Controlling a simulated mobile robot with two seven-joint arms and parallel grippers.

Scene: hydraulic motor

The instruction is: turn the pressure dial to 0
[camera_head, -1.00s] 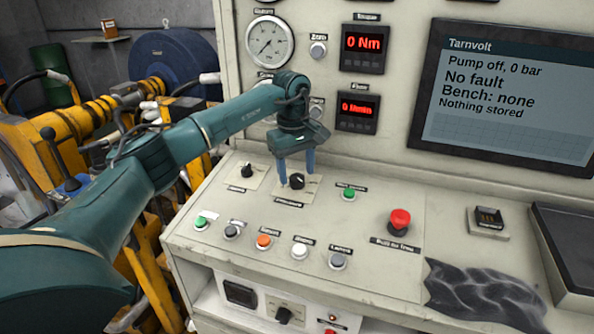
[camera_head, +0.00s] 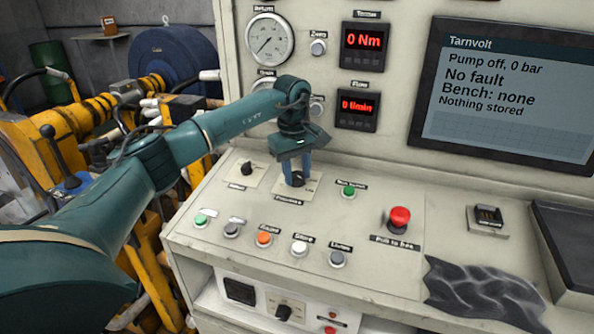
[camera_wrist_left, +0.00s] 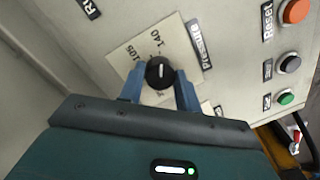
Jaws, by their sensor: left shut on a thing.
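The pressure dial is a black knob (camera_wrist_left: 160,73) with a white pointer line, on a pale plate (camera_wrist_left: 126,53) marked with numbers such as 105 and 140. The label "Pressure" is beside it in the left wrist view. In the head view the dial (camera_head: 298,180) is on the sloping console, partly hidden by my fingers. My left gripper (camera_head: 298,172) points down onto the dial with its blue fingers on either side of it. It is shut on the dial, as the left wrist view (camera_wrist_left: 160,84) also shows. My right gripper is not in view.
Another black knob (camera_head: 247,169) stands left of the dial. A green button (camera_head: 349,191), a row of buttons and a red mushroom button (camera_head: 399,218) are close by. The screen (camera_head: 505,95) reads "Pump off, 0 bar" and "No fault". A dark cloth (camera_head: 480,295) lies at front right.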

